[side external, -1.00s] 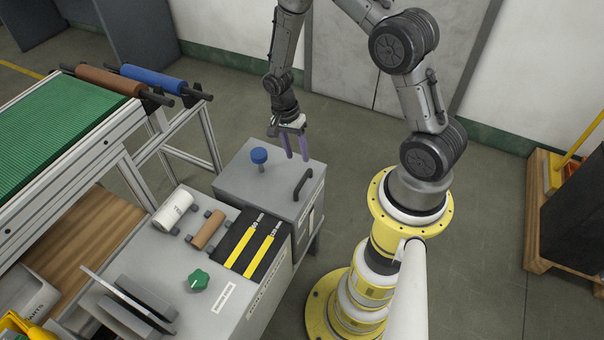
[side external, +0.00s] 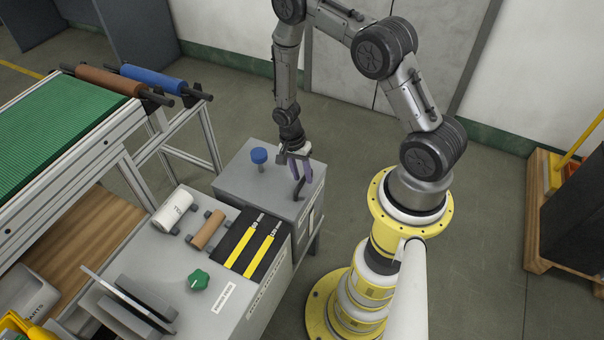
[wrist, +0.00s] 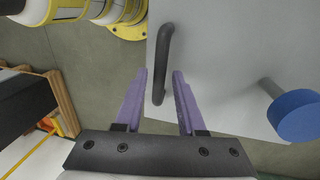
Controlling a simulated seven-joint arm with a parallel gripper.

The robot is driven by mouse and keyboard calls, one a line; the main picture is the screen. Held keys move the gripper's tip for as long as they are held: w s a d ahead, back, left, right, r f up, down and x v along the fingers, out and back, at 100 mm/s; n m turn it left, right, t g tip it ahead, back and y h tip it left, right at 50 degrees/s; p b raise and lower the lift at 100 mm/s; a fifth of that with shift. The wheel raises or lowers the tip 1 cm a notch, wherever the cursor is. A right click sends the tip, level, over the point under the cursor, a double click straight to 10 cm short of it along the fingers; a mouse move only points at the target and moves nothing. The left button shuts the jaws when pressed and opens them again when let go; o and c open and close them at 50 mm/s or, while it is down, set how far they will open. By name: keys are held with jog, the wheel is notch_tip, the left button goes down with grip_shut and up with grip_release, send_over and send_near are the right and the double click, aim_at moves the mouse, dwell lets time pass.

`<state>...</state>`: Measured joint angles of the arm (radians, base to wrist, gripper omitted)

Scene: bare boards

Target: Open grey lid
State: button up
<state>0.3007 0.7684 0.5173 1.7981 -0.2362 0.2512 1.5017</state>
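The grey lid (side external: 238,179) is the flat top of a grey box and lies shut. It carries a dark bar handle (side external: 300,190) near its right edge and a blue round knob (side external: 259,156) on a short stem. My gripper (side external: 299,176) is just above the handle, with its purple fingers pointing down. In the wrist view the fingers (wrist: 159,75) are open, and the handle (wrist: 163,62) shows between them, closer to the left finger. No contact is visible. The blue knob (wrist: 296,115) stands off to the right there.
In front of the box is a grey bench with a green knob (side external: 195,281), a white roll (side external: 174,211), a brown roller (side external: 209,230) and yellow-striped strips (side external: 262,250). A green conveyor (side external: 55,125) stands at left. The floor behind the box is clear.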

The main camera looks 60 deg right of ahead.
grip_shut()
dwell(1.2)
